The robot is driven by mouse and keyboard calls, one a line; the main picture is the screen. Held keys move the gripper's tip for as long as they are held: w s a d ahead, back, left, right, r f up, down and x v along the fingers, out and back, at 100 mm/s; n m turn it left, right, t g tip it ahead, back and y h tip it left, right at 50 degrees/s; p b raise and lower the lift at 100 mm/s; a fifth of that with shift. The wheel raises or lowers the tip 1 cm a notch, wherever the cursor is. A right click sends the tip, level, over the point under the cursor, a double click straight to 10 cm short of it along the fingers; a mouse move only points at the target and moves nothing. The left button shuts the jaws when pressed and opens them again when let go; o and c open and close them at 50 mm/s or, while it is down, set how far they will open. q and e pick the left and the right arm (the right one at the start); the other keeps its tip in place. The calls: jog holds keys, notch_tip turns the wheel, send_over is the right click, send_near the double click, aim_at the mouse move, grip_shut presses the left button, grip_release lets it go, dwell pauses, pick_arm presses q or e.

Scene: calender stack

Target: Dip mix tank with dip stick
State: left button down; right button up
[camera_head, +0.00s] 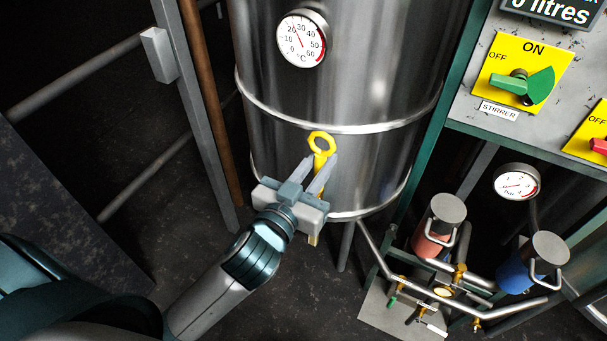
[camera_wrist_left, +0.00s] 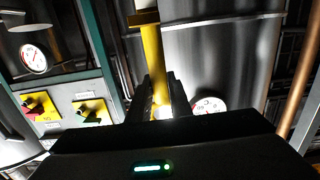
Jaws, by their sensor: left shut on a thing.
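The steel mix tank (camera_head: 340,95) stands upright in the middle of the head view, with a round temperature dial (camera_head: 302,38) on its front. My left gripper (camera_head: 322,174) is in front of the tank's lower wall, shut on the yellow dip stick (camera_head: 321,141). The stick's ring handle points up above the fingers, and a short piece of its lower part shows below the gripper. The dip stick also shows in the left wrist view (camera_wrist_left: 153,60), between the dark fingers. The tank's top is out of view. My right gripper is not in view.
A grey post (camera_head: 193,90) and a brown pipe (camera_head: 213,100) stand left of the tank. A panel with a green stirrer switch (camera_head: 525,87) is at right. Dark floor lies at left.

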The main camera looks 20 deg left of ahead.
pick_arm(q)
jog(key=w+d+r+m+g+h, duration=0.25)
jog(key=w+d+r, duration=0.25)
jog(key=d+r, duration=0.5)
jog(key=w+d+r+m+g+h, duration=0.2)
jog(key=w+d+r+m+h, duration=0.15)
jog(key=d+r, duration=0.65)
jog(key=s+d+r+g, duration=0.2)
jog(key=s+d+r, duration=0.2)
jog(key=d+r, duration=0.45)
jog(key=s+a+r+n+y, duration=0.3)
jog(key=s+a+r, duration=0.2)
jog(key=r, duration=0.3)
jog(key=s+a+r+n+y, duration=0.4)
jog(key=s+a+r, duration=0.2)
jog(key=a+r, duration=0.1)
jog(key=shift+r+t+y+b, duration=0.3)
jog(key=shift+r+t+b, duration=0.05)
jog(key=shift+r, duration=0.05)
jog(key=shift+f, duration=0.1)
